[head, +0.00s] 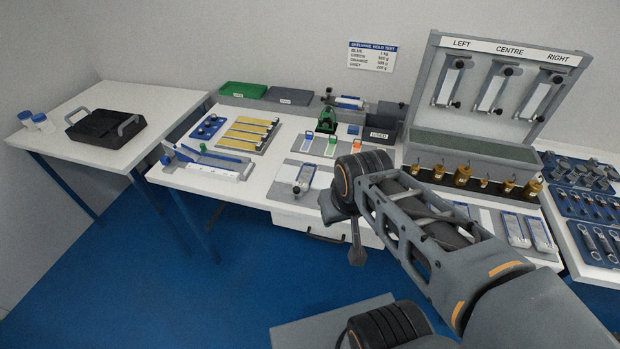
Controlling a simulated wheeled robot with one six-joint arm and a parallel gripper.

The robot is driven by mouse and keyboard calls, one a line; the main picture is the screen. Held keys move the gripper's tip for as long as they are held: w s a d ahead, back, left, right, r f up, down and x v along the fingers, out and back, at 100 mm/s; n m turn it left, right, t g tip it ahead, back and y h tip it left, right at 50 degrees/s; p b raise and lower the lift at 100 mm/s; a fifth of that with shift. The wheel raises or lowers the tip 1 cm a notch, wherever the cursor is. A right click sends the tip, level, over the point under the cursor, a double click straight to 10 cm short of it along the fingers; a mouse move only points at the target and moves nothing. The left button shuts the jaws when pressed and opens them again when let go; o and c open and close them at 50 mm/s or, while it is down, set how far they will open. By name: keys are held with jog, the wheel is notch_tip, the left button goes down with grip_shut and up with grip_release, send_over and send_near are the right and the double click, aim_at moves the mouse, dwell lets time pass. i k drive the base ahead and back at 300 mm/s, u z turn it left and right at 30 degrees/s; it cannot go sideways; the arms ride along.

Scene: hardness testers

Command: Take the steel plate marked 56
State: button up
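No plate with a readable 56 shows; the small markings are too fine to read. Other flat silvery pieces (515,231) lie at the bench's right front, partly behind my arm. My gripper (347,236) appears to be the dark end hanging below my arm's joint, over the bench's front edge. Its fingers are too unclear to tell open from shut, and I see nothing held in it.
A rack (498,88) marked LEFT, CENTRE and RIGHT stands behind several brass weights (462,175). A green tray (243,90) and a dark USED box (379,136) are at the back. A side table (150,100) holds a black handled tray (105,127). Blue floor is clear at left front.

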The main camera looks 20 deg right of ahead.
aim_at(304, 180)
jog(key=u, duration=1.95)
jog(key=i, duration=1.05)
jog(key=z, duration=2.6)
